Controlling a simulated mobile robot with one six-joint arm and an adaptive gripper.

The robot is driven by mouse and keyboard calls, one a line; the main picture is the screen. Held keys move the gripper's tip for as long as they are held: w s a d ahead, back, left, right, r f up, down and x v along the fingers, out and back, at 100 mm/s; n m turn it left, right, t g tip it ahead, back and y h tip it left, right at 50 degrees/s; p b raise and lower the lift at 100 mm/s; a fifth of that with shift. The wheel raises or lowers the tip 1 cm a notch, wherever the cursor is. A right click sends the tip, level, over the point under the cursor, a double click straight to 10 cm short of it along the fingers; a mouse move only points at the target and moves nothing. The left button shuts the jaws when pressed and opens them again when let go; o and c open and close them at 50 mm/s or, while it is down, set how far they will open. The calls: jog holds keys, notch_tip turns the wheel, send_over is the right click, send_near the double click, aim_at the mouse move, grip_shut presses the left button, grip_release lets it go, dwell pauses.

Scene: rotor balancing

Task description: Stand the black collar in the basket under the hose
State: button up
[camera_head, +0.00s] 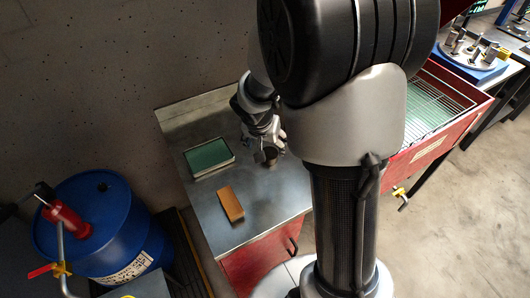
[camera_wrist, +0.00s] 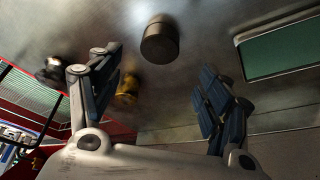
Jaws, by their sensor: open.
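A short dark cylinder, which looks like the black collar (camera_head: 270,155), stands on the metal bench top in the head view. It also shows in the wrist view (camera_wrist: 160,42), just beyond the fingertips and roughly midway between them. My gripper (camera_head: 265,142) is open and empty, close to the collar; I cannot tell whether a finger touches it. The spread fingers show in the wrist view (camera_wrist: 160,72). The wire basket (camera_head: 440,92) lies in a red basin at the right, partly hidden by my arm. I cannot make out the hose.
A green-topped tray (camera_head: 209,156) and an orange-brown block (camera_head: 231,204) lie on the bench (camera_head: 252,226). A blue drum (camera_head: 100,225) stands at the left. A blurred black-and-silver thing (camera_wrist: 52,70) and a yellow piece (camera_wrist: 127,88) show at the wrist view's left.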

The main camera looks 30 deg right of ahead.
aim_at(269, 153)
jog(key=x, duration=0.3)
jog(key=shift+f+b, duration=0.2)
jog(key=shift+b, duration=0.15)
jog(key=b+x, duration=0.2)
jog(key=x, duration=0.3)
jog(key=shift+f, duration=0.15)
jog(key=shift+c, duration=0.2)
jog(key=c, duration=1.6)
